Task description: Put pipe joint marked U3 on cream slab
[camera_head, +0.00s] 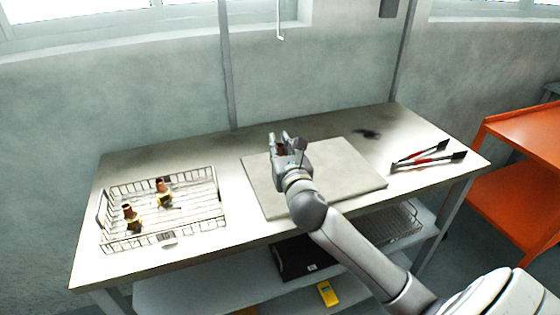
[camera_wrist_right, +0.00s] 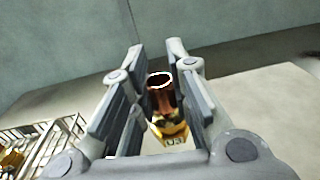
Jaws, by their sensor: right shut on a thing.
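My right gripper (camera_head: 289,147) is over the left part of the cream slab (camera_head: 345,172) in the head view. It is shut on a copper and brass pipe joint (camera_wrist_right: 170,118), which shows between the fingers in the right wrist view. The joint has an open copper end at the top and a tag reading U3 at its lower part. In the head view the gripper mostly hides the joint. I cannot tell whether the joint touches the slab. My left gripper is not in view.
A wire basket (camera_head: 205,196) at the left of the table holds two more pipe joints (camera_head: 163,190) (camera_head: 132,217). Red-handled tongs (camera_head: 430,160) lie right of the slab. An orange shelf unit (camera_head: 520,137) stands at the right.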

